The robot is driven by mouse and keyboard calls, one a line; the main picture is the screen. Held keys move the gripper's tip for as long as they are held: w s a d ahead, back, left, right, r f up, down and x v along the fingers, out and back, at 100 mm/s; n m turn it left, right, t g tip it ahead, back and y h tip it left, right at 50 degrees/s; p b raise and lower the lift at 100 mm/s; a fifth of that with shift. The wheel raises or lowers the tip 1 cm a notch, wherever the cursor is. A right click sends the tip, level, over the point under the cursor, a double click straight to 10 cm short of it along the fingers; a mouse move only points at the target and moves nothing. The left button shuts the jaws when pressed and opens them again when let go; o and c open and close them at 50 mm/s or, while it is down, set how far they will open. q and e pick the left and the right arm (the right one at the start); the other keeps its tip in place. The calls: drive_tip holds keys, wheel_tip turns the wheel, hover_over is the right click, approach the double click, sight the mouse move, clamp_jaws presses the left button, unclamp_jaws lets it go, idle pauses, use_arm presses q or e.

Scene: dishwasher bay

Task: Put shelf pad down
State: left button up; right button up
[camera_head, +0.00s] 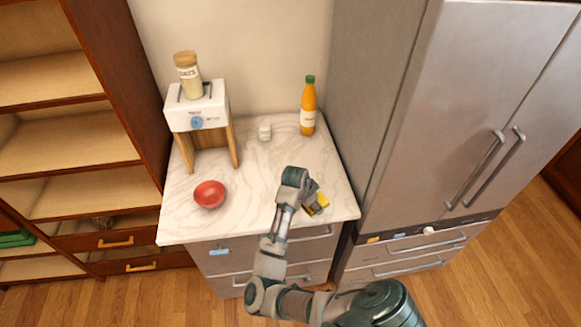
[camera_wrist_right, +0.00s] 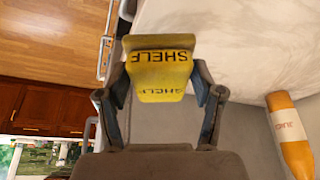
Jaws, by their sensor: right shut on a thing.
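The shelf pad is a yellow block with black "SHELF" lettering; in the right wrist view the shelf pad (camera_wrist_right: 158,88) sits between the two fingers. My right gripper (camera_head: 312,198) is shut on it, over the front right part of the marble counter (camera_head: 262,215). In the head view the yellow pad (camera_head: 318,204) shows partly behind the gripper. I cannot tell whether its underside touches the counter. My left gripper is not in view.
A red bowl (camera_head: 209,194) stands at the front left of the counter. A toaster (camera_head: 197,108) on a wooden stand holds an oats jar (camera_head: 187,74). A steel fridge (camera_head: 470,110) is at right. The counter's middle is clear.

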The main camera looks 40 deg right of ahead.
drive_tip(key=s, duration=0.4)
hover_over(327, 190)
drive_tip(key=shift+w+a+f+m+g+p, duration=0.15)
drive_tip(key=shift+a+f+m+p, duration=0.1)
drive_tip(key=shift+f, duration=0.35)
drive_tip(key=shift+a+f+m+g+p, duration=0.15)
drive_tip(key=shift+a+f, duration=0.05)
drive_tip(key=shift+f, duration=0.6)
wheel_tip(327, 190, down, 3)
drive_tip(key=shift+a+r+p, duration=0.1)
drive_tip(key=shift+a+p, duration=0.05)
drive_tip(key=shift+p, duration=0.2)
drive_tip(key=o, duration=1.1)
drive_tip(key=shift+f, duration=0.2)
